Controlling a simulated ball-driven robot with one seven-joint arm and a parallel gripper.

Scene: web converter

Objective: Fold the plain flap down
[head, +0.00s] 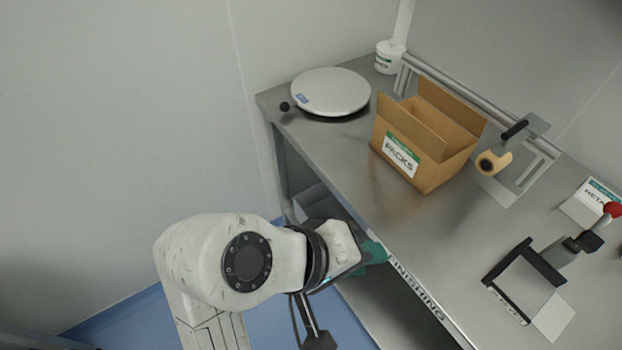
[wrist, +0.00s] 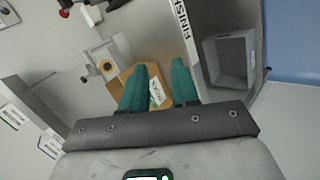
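An open brown cardboard box (head: 432,170) stands on the steel bench, with a green-and-white PACKS label on its near side. Plain brown flaps stand up at its top, one along the near side (head: 416,124) and one along the far side (head: 452,104). The head view does not clearly show the end flaps. My gripper (head: 374,252) is low at the bench's front edge, in front of the box and apart from it. In the wrist view, its two teal fingers (wrist: 160,66) are apart with nothing held, and the box (wrist: 172,78) shows partly hidden beyond them.
A round white plate device (head: 332,92) sits at the bench's back left, beside a white tub (head: 388,58). A tape dispenser (head: 494,162) stands right of the box. A black-framed fixture with a red knob (head: 612,209) is farther right. A grey bin (wrist: 230,60) is below the bench.

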